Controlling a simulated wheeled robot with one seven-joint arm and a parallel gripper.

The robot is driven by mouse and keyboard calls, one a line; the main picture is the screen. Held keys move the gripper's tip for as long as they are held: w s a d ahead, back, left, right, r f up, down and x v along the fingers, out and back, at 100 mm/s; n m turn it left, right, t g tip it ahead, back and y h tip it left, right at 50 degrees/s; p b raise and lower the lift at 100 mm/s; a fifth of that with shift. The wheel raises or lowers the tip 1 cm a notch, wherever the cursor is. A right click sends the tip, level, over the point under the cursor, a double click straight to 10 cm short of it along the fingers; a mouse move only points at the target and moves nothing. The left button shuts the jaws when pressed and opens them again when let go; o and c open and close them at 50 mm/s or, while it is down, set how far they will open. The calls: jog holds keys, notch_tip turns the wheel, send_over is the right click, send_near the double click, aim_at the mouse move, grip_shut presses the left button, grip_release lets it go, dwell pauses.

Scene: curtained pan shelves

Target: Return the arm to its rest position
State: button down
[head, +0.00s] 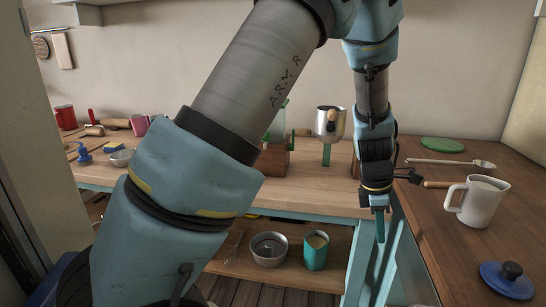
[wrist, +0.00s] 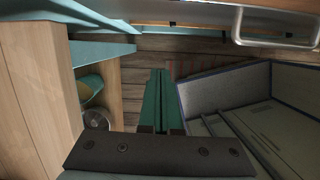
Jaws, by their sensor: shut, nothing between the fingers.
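My arm rises from the lower left of the head view and bends over at the top. My gripper (head: 380,222) hangs down at its end, right of centre, in front of the right end of the wooden table (head: 310,196). In the wrist view the green fingers of my gripper (wrist: 159,100) lie close together, shut and empty, pointing down past the table edge toward the plank floor (wrist: 150,75).
A wooden counter (head: 440,225) at the right bears a white pitcher (head: 480,203), a blue lid (head: 507,280) and a ladle (head: 450,162). A steel bowl (head: 269,250) and a teal cup (head: 315,252) stand on the lower shelf. A grey bin (wrist: 235,95) shows in the wrist view.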

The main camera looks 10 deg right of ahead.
jog(key=w+a+r+m+t, duration=0.1)
jog(key=w+a+r+m, duration=0.15)
jog(key=a, duration=0.65)
jog(key=w+a+r+m+y, duration=0.15)
jog(key=a+m, duration=0.25)
jog(key=a, duration=0.6)
jog(key=w+a+r+m+t, duration=0.1)
jog(key=w+a+r+m, duration=0.2)
jog(key=a, duration=0.6)
jog(key=s+a+m, duration=0.4)
jog(key=a+m, duration=0.1)
jog(key=a, duration=0.5)
jog(key=shift+s+r+y, duration=0.35)
jog(key=shift+r+y, duration=0.05)
jog(key=shift+y, duration=0.05)
